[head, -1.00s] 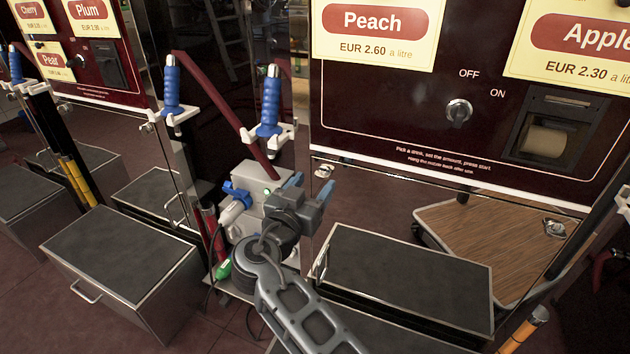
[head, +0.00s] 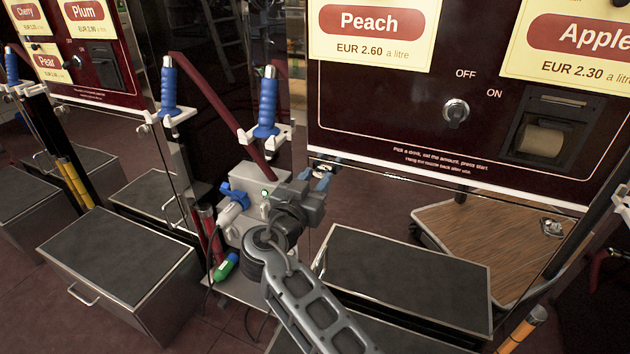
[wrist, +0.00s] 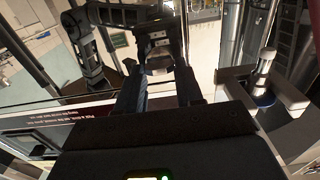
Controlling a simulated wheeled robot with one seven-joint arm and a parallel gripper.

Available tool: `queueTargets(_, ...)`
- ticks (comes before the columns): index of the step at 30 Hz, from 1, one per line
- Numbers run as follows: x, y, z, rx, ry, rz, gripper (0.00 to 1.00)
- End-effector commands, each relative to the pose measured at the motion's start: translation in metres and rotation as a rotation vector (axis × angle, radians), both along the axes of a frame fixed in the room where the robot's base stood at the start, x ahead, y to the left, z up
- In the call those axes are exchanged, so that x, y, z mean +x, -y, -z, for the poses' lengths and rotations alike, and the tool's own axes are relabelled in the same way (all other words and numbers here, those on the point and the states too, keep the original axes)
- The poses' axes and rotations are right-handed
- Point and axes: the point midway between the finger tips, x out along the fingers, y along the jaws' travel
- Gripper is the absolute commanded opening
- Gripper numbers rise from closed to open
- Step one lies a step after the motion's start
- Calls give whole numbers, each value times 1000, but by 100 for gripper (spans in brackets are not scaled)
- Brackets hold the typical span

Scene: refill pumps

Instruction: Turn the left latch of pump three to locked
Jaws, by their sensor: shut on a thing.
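The left latch (head: 320,165) is a small metal piece under the lower left corner of the dark red Peach and Apple pump panel (head: 455,150). No pump number is readable. My gripper (head: 320,174) has its blue fingers at this latch and is shut on it. In the wrist view my gripper (wrist: 159,77) has a finger on each side of the metal latch (wrist: 158,62). The fingers hide much of the latch, so I cannot tell its exact angle. The right latch (head: 552,228) sits under the panel's right side.
Blue-handled nozzles (head: 268,105) hang in white holders left of the panel. A grey-topped box (head: 405,275) stands below the pump, with another (head: 120,255) at left. A wooden-topped trolley (head: 480,240) appears at the right. A selector knob (head: 456,112) is on the panel.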

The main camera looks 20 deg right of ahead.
Motion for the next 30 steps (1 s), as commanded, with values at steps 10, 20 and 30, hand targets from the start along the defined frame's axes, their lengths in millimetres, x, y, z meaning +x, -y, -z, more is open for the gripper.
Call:
queueTargets(10, 0, 0, 0, -9, -9, 0, 6)
queueTargets(20, 0, 0, 1, -120, -119, 1, 6)
queueTargets(30, 1, -1, 0, -340, -339, 1, 6)
